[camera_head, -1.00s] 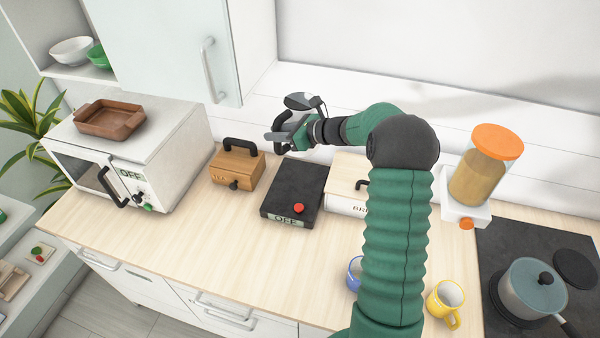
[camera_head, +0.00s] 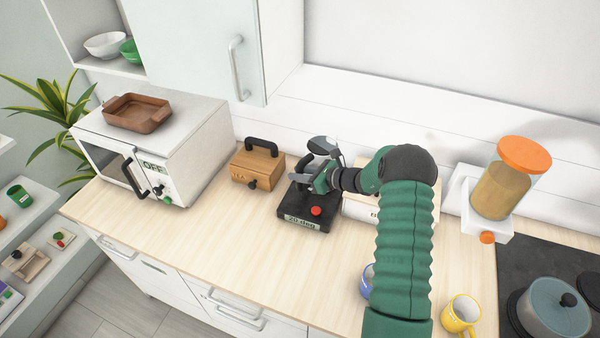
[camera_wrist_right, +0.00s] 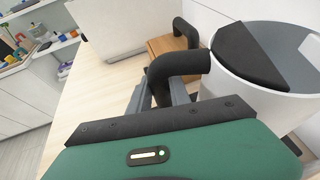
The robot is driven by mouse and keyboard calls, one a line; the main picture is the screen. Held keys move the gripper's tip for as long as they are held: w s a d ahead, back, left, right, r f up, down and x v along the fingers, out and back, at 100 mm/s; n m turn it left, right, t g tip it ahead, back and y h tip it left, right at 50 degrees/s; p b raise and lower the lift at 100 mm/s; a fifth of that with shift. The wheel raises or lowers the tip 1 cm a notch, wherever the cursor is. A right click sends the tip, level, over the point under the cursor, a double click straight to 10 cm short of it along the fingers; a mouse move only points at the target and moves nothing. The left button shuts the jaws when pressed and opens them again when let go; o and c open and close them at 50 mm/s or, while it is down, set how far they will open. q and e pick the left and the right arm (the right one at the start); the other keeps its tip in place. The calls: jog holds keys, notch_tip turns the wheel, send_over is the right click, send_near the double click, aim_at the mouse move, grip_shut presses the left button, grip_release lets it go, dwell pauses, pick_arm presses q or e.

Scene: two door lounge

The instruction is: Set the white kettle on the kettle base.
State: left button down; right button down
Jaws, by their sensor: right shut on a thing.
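The white kettle (camera_wrist_right: 268,75) shows in the right wrist view with a black part-lid and a black handle (camera_wrist_right: 180,66). In the head view only its grey-black top (camera_head: 322,146) and handle show around my gripper; its body is mostly hidden. My right gripper (camera_head: 312,180) is shut on the kettle handle, directly over the kettle base. The kettle base (camera_head: 292,213) is a black slab with a red button and a display reading "20 deg". The kettle seems to be on or just above it; the contact is hidden. My left gripper is not in view.
A wooden box (camera_head: 257,169) stands left of the base, a white bread box (camera_head: 357,209) right of it, partly behind my arm. A microwave (camera_head: 175,150) stands further left. Yellow mug (camera_head: 460,314) and blue mug (camera_head: 366,281) are near the front.

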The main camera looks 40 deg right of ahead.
jog(key=shift+a, duration=0.5)
jog(key=c, duration=1.6)
grip_release()
jog(key=shift+f, duration=0.1)
jog(key=o, duration=0.4)
jog(key=shift+d, duration=0.1)
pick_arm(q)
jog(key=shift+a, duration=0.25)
pick_arm(e)
jog(key=shift+d, duration=0.25)
